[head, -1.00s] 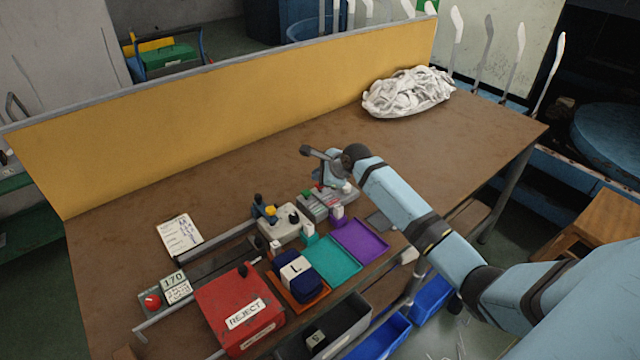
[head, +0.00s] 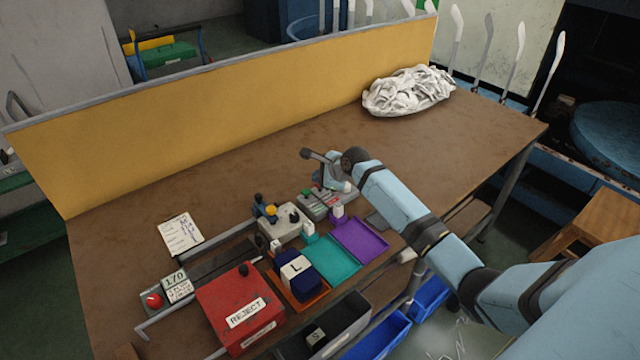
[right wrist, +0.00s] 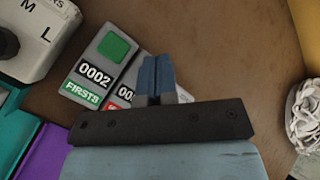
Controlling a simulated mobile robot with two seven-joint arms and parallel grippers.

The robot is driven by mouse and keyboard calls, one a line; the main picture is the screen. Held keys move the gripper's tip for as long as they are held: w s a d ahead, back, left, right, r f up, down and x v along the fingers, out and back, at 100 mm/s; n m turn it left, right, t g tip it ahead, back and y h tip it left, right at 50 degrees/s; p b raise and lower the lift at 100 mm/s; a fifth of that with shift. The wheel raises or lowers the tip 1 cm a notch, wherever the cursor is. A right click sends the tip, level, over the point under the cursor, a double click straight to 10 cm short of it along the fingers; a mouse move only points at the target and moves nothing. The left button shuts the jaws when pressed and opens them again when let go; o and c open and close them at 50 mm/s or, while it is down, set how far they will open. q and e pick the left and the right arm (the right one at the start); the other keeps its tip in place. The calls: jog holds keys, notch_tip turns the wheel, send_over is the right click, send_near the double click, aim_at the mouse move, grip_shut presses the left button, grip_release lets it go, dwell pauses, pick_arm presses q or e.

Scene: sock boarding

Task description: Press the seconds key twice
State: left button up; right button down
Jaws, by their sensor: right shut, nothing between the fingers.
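The grey counter unit (head: 314,207) stands on the brown bench beside the purple tray. In the right wrist view, the FIRSTS counter (right wrist: 94,75) reads 0002 and has a green key (right wrist: 118,47). Beside it is a second counter (right wrist: 127,86) with a red label; its digits are cut off after the zeros, and its key is hidden behind my fingers. My right gripper (right wrist: 156,62) is shut and empty, its fingertips over this second counter. I cannot tell whether they touch it. In the head view my right gripper (head: 328,178) is above the unit. My left gripper is not in view.
A grey size selector (head: 285,222) stands left of the counters. Purple (head: 360,240) and teal (head: 333,260) trays, a red REJECT box (head: 240,308) and a card (head: 180,234) lie around. A white heap (head: 408,92) sits at the back; the rear bench is clear.

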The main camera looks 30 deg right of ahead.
jog(key=shift+f, duration=0.45)
jog(key=shift+r, duration=0.1)
dwell(0.4)
jog(key=shift+r+p, duration=0.55)
jog(key=shift+p, duration=0.3)
jog(key=shift+r+p, duration=0.45)
jog(key=shift+p, duration=0.25)
notch_tip(320, 180, up, 4)
jog(key=p, duration=0.4)
jog(key=shift+f, duration=0.2)
jog(key=shift+r+p, duration=0.75)
jog(key=shift+p, duration=0.5)
